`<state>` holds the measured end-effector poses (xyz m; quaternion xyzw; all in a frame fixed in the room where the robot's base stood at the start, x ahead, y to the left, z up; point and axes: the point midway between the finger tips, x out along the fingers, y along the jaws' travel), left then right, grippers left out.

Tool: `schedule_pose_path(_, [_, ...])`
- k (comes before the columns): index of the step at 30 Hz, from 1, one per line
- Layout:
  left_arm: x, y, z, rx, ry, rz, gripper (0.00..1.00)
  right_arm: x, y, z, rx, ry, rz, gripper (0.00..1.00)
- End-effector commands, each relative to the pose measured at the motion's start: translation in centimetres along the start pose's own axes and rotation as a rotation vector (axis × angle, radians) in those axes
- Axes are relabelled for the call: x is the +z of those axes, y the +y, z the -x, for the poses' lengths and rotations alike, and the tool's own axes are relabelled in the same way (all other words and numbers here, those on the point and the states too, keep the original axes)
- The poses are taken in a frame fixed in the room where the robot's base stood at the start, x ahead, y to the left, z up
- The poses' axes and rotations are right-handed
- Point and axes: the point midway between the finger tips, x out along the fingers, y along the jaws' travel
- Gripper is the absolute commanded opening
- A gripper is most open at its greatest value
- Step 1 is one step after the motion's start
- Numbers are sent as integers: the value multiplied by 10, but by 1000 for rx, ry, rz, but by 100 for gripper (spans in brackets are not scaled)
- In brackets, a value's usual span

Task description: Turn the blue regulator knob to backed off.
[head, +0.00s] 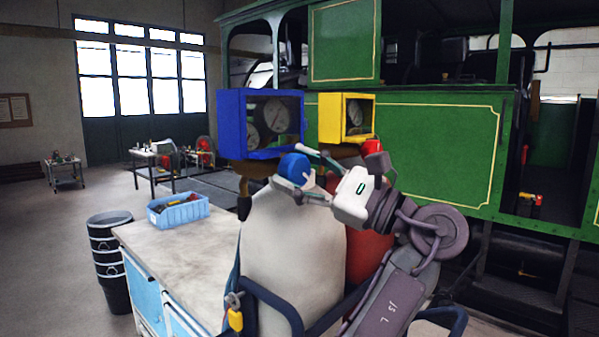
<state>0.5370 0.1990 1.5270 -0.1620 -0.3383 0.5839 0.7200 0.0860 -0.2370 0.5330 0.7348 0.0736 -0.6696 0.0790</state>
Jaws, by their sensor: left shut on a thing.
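The blue regulator knob (294,168) sits at the front of the regulator on the cream gas cylinder (292,250), below a blue box (232,125) with round gauges. My left gripper (304,181) reaches in from the right and is shut on the knob, with its fingers at the knob's right and lower side. The fingers and the white gripper body hide part of the knob and the regulator. No mark showing the knob's setting can be made out. My right gripper is not in view.
A red cylinder (367,262) stands right behind my arm, with a yellow gauge box (327,118) and a red knob (373,147). A dark blue rail (275,300) with a yellow padlock (236,320) crosses in front. A workbench (190,246) holds a blue bin (180,213).

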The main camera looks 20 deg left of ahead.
Motion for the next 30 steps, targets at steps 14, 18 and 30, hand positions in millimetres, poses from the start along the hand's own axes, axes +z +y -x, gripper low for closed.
schedule_pose_path(14, [0, 0, 0, -1, 0, -1, 79, 0, 0, 0, 0, 0, -1, 49])
schedule_pose_path(18, [0, 0, 0, -1, 0, -1, 79, 0, -2, 0, -2, 0, -2, 49])
schedule_pose_path(30, [6, -4, -3, -77, -3, -182, 79, -3, -1, 32, -2, 0, -1, 49])
